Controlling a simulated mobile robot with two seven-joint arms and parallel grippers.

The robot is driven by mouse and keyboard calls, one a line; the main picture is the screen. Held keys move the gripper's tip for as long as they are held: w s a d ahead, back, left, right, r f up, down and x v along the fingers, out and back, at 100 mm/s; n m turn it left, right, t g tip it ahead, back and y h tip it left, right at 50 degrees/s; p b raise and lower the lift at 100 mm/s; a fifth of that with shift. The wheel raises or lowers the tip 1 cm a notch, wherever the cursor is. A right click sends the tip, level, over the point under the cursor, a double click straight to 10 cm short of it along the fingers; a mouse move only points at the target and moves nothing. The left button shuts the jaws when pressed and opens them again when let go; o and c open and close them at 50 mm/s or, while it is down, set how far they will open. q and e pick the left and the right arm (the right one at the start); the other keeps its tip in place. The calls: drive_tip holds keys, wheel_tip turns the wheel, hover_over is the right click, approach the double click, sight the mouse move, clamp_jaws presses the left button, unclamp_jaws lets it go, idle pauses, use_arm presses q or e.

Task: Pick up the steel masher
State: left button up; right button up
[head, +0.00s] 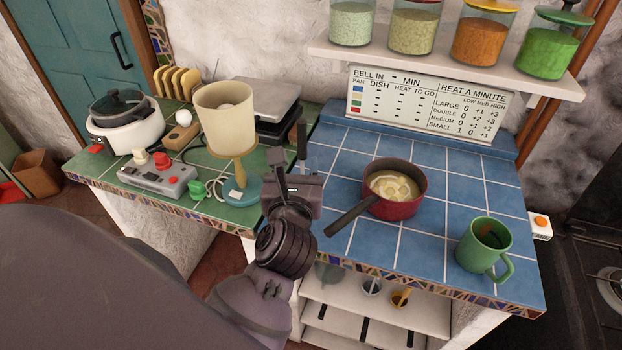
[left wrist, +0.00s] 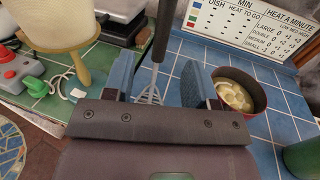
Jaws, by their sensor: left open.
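The steel masher (left wrist: 150,96) shows in the left wrist view with its wire head low and a dark handle (left wrist: 163,30) rising upward. It stands roughly upright at the counter, in the gap between my left fingers, with clear space visible on both sides. My left gripper (left wrist: 158,82) is open and its two bluish fingers flank the masher. In the head view my left gripper (head: 293,168) is over the seam between the green and blue tiles, and the dark handle (head: 302,138) sticks up beyond it. The gripper hides the masher's lower part there. My right gripper is not in view.
A red saucepan (head: 396,188) with its handle toward my gripper and a green mug (head: 484,247) stand on the blue tiles. A lamp (head: 227,125), a grey control box (head: 157,177) and a pot (head: 124,124) stand left. A jar shelf (head: 450,66) hangs above.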

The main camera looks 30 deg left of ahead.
sight(302, 140)
use_arm(q)
drive_tip(key=p+x, duration=0.1)
drive_tip(key=x, duration=0.4)
drive_tip(key=shift+w+a+r, duration=0.1)
drive_tip(key=shift+w, duration=0.2)
drive_tip(key=x, duration=0.4)
drive_tip(key=shift+w+r+p, duration=0.15)
drive_tip(key=shift+r+p, duration=0.05)
drive_tip(key=shift+p, duration=0.2)
drive_tip(key=shift+w+a, duration=0.1)
drive_tip(key=shift+w, duration=0.2)
drive_tip(key=c, duration=0.9)
clamp_jaws()
